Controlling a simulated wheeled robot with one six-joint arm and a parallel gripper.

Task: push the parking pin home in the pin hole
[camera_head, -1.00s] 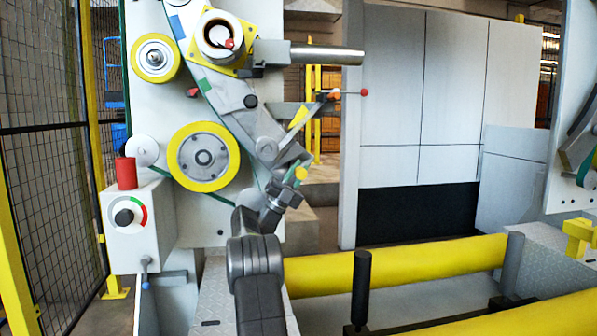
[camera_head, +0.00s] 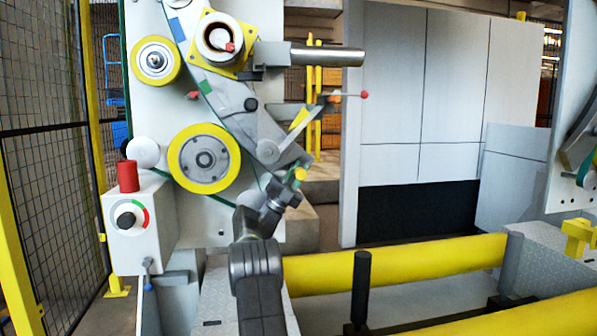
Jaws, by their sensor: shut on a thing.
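My gripper (camera_head: 292,184) is at the lower end of the slanted grey arm of the wrapping machine, right of the big yellow-rimmed roller. It is shut on a small yellow-headed piece (camera_head: 300,174), which looks like the parking pin. The yellow head shows at the fingertips, close to the grey arm's lower end (camera_head: 288,160). The pin's shank and the pin hole are hidden behind the gripper and the arm, so I cannot tell how deep the pin sits.
The yellow-rimmed roller (camera_head: 204,158) is just left of my gripper. A lever with a red ball (camera_head: 364,94) sticks out above right. A control box (camera_head: 138,222) with a red cylinder stands left. A yellow bar (camera_head: 400,262) and black post (camera_head: 360,288) are lower right.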

